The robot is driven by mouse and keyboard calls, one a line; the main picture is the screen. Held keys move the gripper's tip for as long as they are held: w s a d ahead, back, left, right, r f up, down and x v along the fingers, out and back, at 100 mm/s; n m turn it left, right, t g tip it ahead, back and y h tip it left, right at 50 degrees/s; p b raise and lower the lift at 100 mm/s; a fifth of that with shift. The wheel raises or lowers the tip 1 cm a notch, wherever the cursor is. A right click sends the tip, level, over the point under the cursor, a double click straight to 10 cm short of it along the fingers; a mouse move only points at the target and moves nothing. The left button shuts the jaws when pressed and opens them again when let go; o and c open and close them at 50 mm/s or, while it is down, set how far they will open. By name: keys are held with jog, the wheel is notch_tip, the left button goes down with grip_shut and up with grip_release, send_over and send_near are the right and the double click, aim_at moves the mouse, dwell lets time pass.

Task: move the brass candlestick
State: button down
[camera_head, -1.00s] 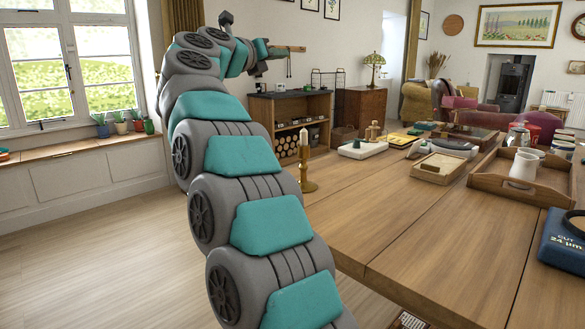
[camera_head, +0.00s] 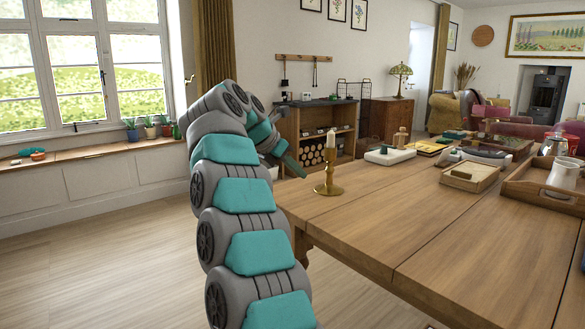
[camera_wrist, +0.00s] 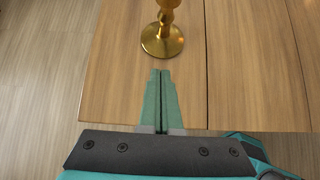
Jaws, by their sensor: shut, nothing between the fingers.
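The brass candlestick (camera_head: 328,178) stands upright near the left corner of the wooden table (camera_head: 420,225), with a pale candle in it. In the wrist view its round base and lower stem (camera_wrist: 162,38) show at the top, and the upper part is out of the picture. My gripper (camera_wrist: 160,75) is shut and empty, with its fingertips a short way from the base and not touching it. In the head view my gripper (camera_head: 297,168) shows just left of the candlestick, partly behind my arm.
A white tray (camera_head: 390,158), a shallow wooden box (camera_head: 470,178) and a larger wooden tray (camera_head: 545,195) with a white jug (camera_head: 563,174) stand further right on the table. The table's front middle is clear. A low shelf unit (camera_head: 318,128) stands behind.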

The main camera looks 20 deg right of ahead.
aim_at(326, 184)
jog(key=x, duration=0.5)
jog(key=shift+s+d, duration=0.1)
jog(key=shift+d, duration=0.05)
jog(key=shift+w+d+r, duration=0.1)
jog(key=shift+w+d, duration=0.1)
jog(key=shift+d, duration=0.25)
jog(key=shift+w+d, duration=0.2)
jog(key=shift+d, duration=0.25)
jog(key=shift+w+d+p, duration=0.35)
jog(key=shift+d, duration=0.55)
